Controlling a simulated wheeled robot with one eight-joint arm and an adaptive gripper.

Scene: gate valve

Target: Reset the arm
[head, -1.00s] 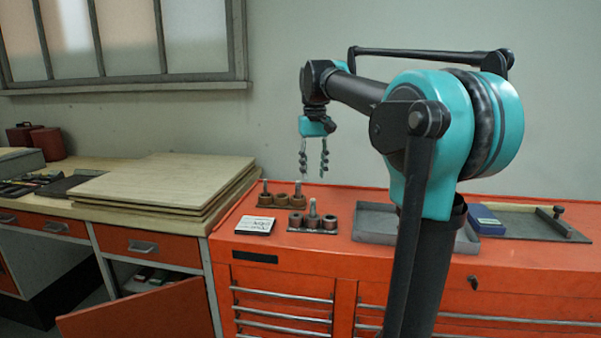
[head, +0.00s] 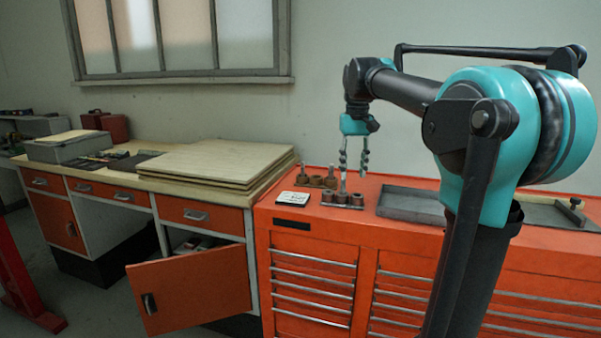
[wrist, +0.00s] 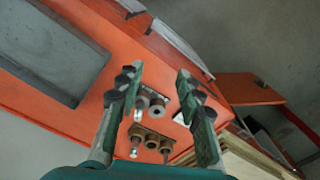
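My gripper (head: 354,168) hangs from my teal and black arm, fingers pointing down, above the orange tool chest (head: 312,245). In the head view its two fingers are apart, and one overlaps the holder with short bushings and a pin (head: 342,198) behind it. In the wrist view my gripper (wrist: 158,80) is open and empty. The holder's round parts (wrist: 152,103) show between and beyond the fingers, with no visible contact.
A grey tray (head: 410,205) and a white card (head: 296,197) lie on the chest top. Stacked boards (head: 215,162) lie on the workbench at left. An orange cabinet door (head: 190,290) stands open below. A red post (head: 15,275) stands at far left.

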